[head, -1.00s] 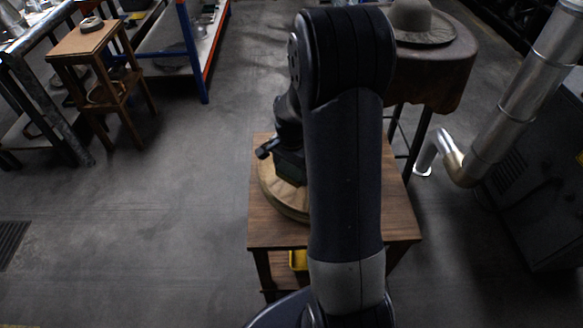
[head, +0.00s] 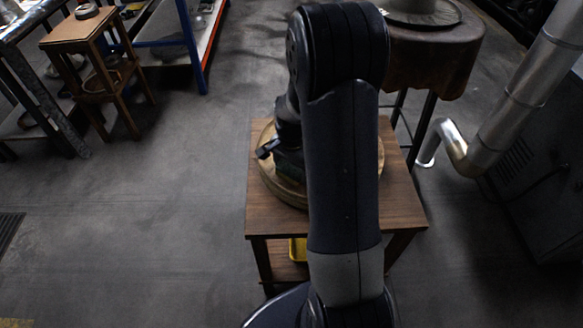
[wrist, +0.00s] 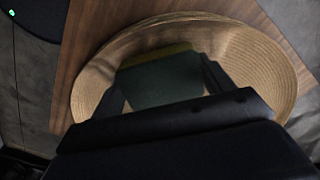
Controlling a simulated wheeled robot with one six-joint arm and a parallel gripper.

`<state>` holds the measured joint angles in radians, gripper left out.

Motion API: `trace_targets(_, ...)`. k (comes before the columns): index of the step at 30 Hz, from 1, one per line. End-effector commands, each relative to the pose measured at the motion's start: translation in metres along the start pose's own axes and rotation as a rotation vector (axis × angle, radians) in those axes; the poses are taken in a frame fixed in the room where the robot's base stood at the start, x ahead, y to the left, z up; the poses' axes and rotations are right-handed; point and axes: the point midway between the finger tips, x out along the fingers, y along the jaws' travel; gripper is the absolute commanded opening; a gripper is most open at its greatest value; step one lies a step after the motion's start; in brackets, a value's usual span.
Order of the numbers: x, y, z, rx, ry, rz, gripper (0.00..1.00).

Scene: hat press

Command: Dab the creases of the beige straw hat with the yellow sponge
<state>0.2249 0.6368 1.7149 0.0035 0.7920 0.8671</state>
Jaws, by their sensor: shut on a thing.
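The beige straw hat (wrist: 262,70) lies on the wooden table (head: 275,222), and its wide brim and woven rings fill much of the wrist view. In the head view the hat (head: 282,190) is largely hidden behind my arm. My gripper (wrist: 163,85) is over the hat and is shut on the sponge (wrist: 155,90), a block with a dark green face and a thin yellow edge on its far side. The sponge appears low over or against the hat; I cannot tell whether they touch. The creases are hard to make out.
A yellow item (head: 298,249) sits on the table's lower shelf. A grey hat (head: 425,12) rests on a brown-covered stand (head: 430,60) behind. A metal duct (head: 510,110) stands at right. A small wooden stand (head: 80,28) is at far left. The floor at left is open.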

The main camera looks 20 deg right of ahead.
Motion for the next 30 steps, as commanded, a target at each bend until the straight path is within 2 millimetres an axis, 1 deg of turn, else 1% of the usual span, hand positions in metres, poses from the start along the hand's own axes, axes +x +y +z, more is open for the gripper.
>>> trace_targets(11, 0.0002, 0.0, 0.0, 0.0, 0.0, 0.0, 0.58)
trace_targets(30, 0.0078, 0.0, -0.0001, 0.0, 0.0, 0.0, 0.58)
